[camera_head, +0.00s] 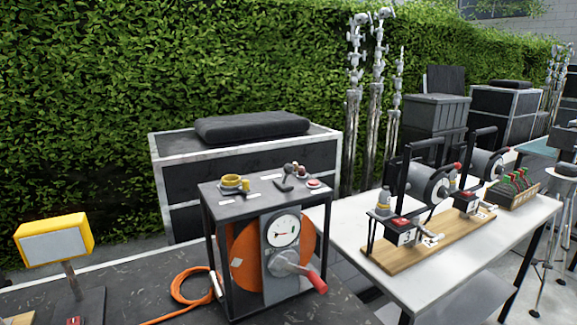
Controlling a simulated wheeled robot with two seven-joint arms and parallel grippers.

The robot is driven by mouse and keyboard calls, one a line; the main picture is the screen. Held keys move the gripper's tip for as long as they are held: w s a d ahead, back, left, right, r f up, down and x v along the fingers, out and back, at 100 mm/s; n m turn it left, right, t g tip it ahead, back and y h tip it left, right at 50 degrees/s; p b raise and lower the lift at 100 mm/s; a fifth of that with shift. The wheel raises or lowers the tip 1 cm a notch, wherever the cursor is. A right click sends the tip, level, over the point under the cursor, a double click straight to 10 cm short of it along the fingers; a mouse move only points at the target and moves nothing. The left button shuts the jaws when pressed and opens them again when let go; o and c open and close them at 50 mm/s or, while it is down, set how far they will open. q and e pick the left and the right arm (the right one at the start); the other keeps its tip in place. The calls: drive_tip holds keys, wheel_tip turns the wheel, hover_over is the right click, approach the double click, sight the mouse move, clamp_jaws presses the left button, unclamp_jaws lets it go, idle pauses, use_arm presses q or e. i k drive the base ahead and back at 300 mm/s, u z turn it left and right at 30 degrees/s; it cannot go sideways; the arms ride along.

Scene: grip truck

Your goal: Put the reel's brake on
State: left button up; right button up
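The reel (244,256) is an orange drum inside a black frame (211,240) on the dark table. A grey front plate carries a round white dial (283,230) and a crank with a red handle (317,283) pointing down to the right. On the frame's top panel are a yellow round knob (231,181), a small lever with a dark base (287,183) and a red button (314,183). I cannot tell from labels which control is the brake. Neither of my grippers is in view.
An orange cable (183,284) lies looped left of the frame. A yellow-framed lamp or sign (55,241) stands at far left. A dark case (168,170) stands behind.

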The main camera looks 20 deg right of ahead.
sight(288, 168)
drive_tip(key=u, duration=0.05)
drive_tip(key=k, duration=1.1)
drive_tip(key=z, duration=0.9)
drive_tip(key=i, duration=0.75)
drive_tip(key=u, duration=0.55)
drive_tip(key=i, duration=0.55)
drive_tip(key=u, duration=0.55)
